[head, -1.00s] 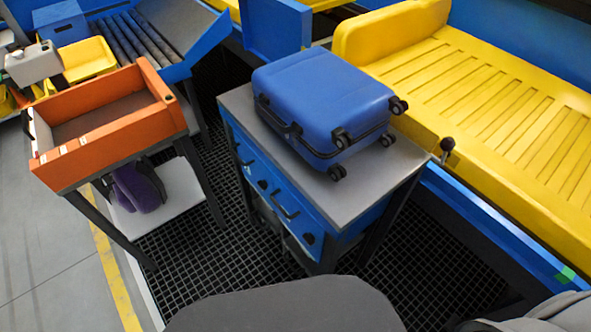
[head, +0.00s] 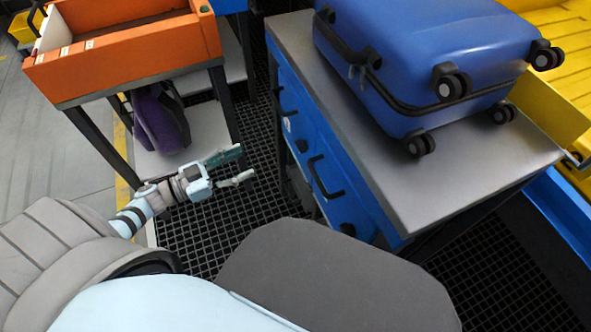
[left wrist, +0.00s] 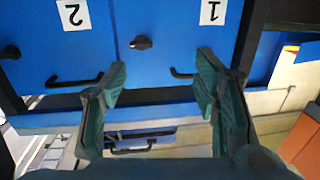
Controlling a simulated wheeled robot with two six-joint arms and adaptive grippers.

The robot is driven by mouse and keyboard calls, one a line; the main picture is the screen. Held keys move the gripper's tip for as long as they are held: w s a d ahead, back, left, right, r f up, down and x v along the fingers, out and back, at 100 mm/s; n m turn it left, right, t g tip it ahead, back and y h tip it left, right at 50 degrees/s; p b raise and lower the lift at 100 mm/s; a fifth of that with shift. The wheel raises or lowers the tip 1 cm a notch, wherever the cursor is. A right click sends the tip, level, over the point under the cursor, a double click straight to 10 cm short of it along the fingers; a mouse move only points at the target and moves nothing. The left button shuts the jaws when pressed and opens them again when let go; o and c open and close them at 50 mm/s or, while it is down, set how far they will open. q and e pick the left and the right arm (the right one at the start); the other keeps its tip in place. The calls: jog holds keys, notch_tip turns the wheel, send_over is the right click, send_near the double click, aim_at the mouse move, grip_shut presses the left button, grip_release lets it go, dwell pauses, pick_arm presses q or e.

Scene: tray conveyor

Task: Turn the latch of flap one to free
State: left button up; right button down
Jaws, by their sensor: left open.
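The blue flap front (head: 335,190) is on the side of a metal-topped cabinet. In the left wrist view flap one (left wrist: 175,35), with an upside-down "1" label (left wrist: 213,12), is right of flap two (left wrist: 60,42), labelled "2". The dark latch knob (left wrist: 141,42) of flap one lies near the seam, its narrow end pointing left in the picture; it also shows in the head view (head: 302,145). My left gripper (head: 242,165) is open and empty, apart from the flaps. In the wrist view its fingers (left wrist: 163,65) are spread below the latch. My right gripper is not in view.
Dark handles (left wrist: 182,73) stick out from the flaps. A blue suitcase (head: 430,60) lies on the cabinet top (head: 455,185). An orange tray (head: 130,60) on a stand is at the left, with a purple item (head: 158,120) below. Black grating covers the floor between.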

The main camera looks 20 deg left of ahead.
aim_at(297, 146)
pick_arm(q)
jog(key=w+d, duration=0.3)
jog(key=w+d+r+h+b, duration=0.1)
jog(key=w+d, duration=0.2)
jog(key=d, duration=0.1)
jog(key=w+d+m+g+h, duration=0.1)
jog(key=w+d, duration=0.3)
jog(key=shift+r+b, duration=0.25)
jog(key=shift+b, duration=0.1)
jog(key=c, duration=1.2)
jog(key=shift+o, duration=0.2)
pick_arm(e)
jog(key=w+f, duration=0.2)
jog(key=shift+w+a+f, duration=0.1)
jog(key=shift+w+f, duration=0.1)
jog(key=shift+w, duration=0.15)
